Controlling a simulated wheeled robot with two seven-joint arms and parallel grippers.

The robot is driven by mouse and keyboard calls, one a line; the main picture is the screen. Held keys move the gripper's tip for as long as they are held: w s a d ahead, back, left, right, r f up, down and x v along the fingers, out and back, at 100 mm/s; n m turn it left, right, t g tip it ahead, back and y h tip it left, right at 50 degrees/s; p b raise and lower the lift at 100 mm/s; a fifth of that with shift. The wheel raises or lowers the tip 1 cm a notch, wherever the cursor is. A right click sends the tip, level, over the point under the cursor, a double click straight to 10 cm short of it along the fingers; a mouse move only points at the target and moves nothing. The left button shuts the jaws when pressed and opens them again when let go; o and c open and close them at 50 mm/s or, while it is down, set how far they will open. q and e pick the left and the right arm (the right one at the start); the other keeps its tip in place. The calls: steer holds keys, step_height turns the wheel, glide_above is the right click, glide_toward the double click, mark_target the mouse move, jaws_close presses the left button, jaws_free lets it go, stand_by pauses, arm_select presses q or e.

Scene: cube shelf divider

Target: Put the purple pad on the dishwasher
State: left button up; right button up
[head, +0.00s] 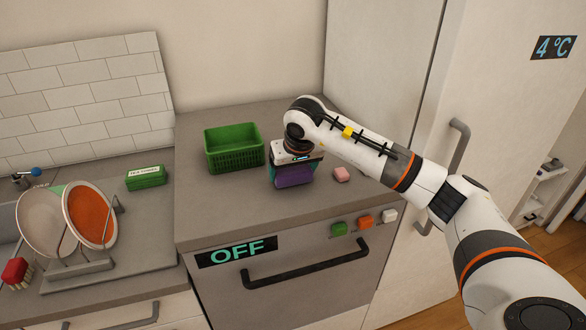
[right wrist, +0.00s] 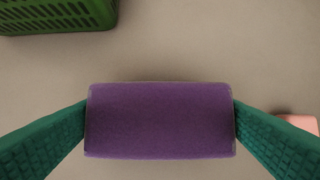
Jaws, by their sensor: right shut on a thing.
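The purple pad (head: 293,177) is at my right gripper (head: 293,173), over the grey top of the dishwasher (head: 230,218). In the right wrist view the pad (right wrist: 160,120) lies between the two green fingers of my right gripper (right wrist: 160,122), which touch its two ends. I cannot tell whether the pad rests on the top or hangs just above it. The dishwasher front has a dark handle and an OFF display. My left gripper is not in view.
A green basket (head: 234,150) stands left of the gripper on the dishwasher top. A small pink block (head: 341,174) lies just right of it. Left are a green box (head: 146,177) and a dish rack with plates (head: 92,214). A tall white fridge (head: 385,60) stands at the right.

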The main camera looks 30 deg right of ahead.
steer(key=shift+f+b, duration=0.35)
steer(key=shift+f, duration=0.1)
stand_by(0.3)
steer(key=o, duration=0.9)
steer(key=shift+o, duration=0.7)
steer(key=shift+r, duration=0.15)
steer(key=shift+p+v, duration=0.75)
steer(key=shift+v, duration=0.3)
steer(key=shift+p+v, duration=1.65)
steer(key=shift+v, duration=1.25)
